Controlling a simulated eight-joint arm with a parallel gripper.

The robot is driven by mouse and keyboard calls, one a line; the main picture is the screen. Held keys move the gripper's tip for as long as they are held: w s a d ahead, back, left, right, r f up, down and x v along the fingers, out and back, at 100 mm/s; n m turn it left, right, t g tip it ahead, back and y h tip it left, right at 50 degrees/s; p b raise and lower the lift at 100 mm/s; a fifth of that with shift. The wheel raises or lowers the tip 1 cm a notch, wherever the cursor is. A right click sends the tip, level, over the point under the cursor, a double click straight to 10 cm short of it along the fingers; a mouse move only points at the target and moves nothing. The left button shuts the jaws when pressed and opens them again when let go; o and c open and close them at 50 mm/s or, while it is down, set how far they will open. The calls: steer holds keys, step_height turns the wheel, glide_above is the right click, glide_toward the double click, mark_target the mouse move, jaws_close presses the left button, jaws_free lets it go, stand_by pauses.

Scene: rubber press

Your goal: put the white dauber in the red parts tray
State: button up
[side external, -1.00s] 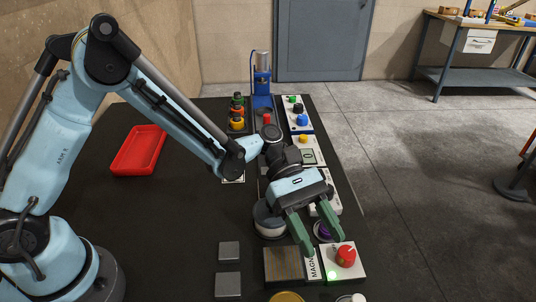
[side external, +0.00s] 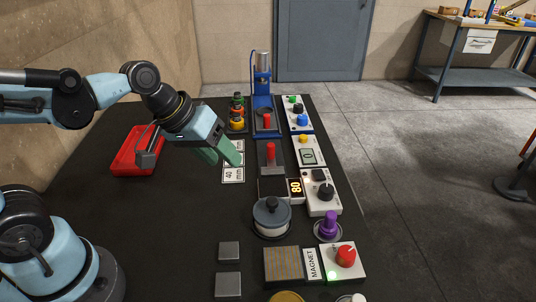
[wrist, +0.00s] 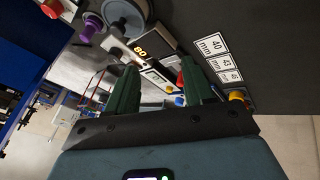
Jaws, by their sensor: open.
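I cannot make out a white dauber for certain. A small white round top (side external: 358,298), cut off by the bottom edge of the side view, may be it; the rest is out of frame. The red parts tray (side external: 121,160) lies at the left of the black table. A grey part, probably my own, overlaps it, so I cannot see all its floor. My gripper (side external: 222,158) is to the right of the tray, above the size labels, with its green fingers apart and nothing visible between them. The wrist view shows the open fingers too (wrist: 160,66).
A grey lidded pot (side external: 271,213), a purple handle (side external: 330,222) and a red-knobbed magnet box (side external: 345,255) are nearer. The table between tray and metal plates (side external: 228,282) is clear.

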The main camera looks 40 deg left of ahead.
steer(key=a+m, duration=0.1)
steer(key=s+a+m+t+y, duration=0.1)
steer(key=a, duration=0.1)
steer(key=s+a+m+y, duration=0.1)
steer(key=shift+a+r+t, duration=0.15)
steer(key=shift+a+t, duration=0.1)
steer(key=shift+t, duration=0.05)
steer(key=shift+o, duration=0.6)
steer(key=shift+a+y, duration=0.3)
steer(key=shift+a, duration=0.05)
steer(key=shift+d, duration=0.1)
steer(key=w+d+r+g+h, duration=0.1)
steer(key=w+d+r, duration=0.1)
steer(key=d, duration=0.3)
steer(key=w+d+r+g, duration=0.1)
steer(key=w+d+r, duration=0.1)
steer(key=d, duration=0.3)
steer(key=g+y, duration=0.1)
steer(key=g, duration=0.4)
glide_above(359, 299)
step_height(359, 299, down, 4)
steer(key=shift+m, duration=0.4)
step_height(359, 299, down, 12)
steer(key=shift+r, duration=0.1)
